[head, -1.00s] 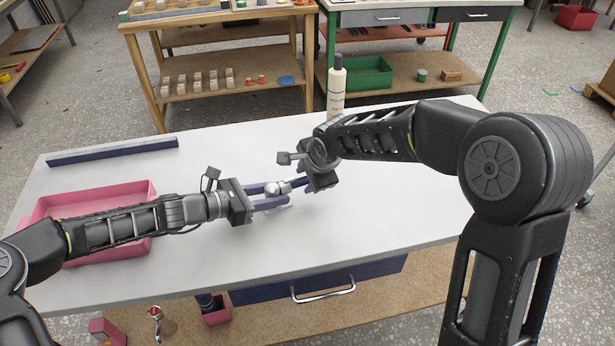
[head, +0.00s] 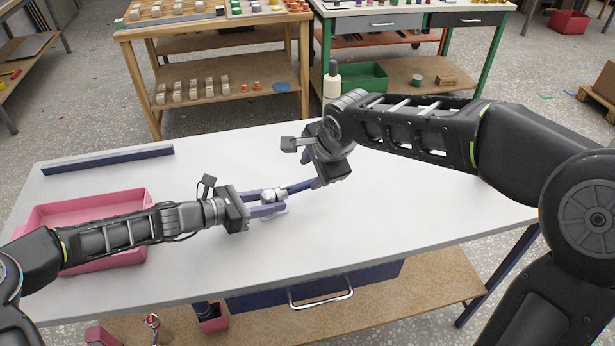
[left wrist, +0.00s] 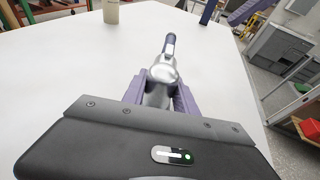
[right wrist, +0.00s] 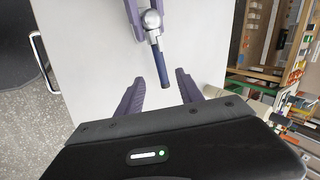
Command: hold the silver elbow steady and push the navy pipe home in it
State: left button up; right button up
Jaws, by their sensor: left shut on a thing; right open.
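The silver elbow (head: 268,195) is between the fingers of my left gripper (head: 277,200), which is shut on it just above the white table. The elbow also shows in the left wrist view (left wrist: 161,73) and at the top of the right wrist view (right wrist: 152,20). The navy pipe (right wrist: 163,66) sticks out of the elbow's silver end towards my right gripper (right wrist: 160,78). My right gripper is open, its two purple fingers apart on either side of the pipe's free end, with no visible contact. How deep the pipe sits in the elbow is hidden.
A pink tray (head: 140,198) lies under my left arm. A dark bar (head: 108,159) lies at the table's back left. A white bottle with a dark cap (head: 332,83) stands at the back edge behind my right gripper. The right part of the white table (head: 420,215) is clear.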

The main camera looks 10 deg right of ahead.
jog(key=shift+v, duration=0.9)
dwell(0.3)
pick_arm(q)
jog(key=o, duration=1.2)
jog(key=v, duration=1.2)
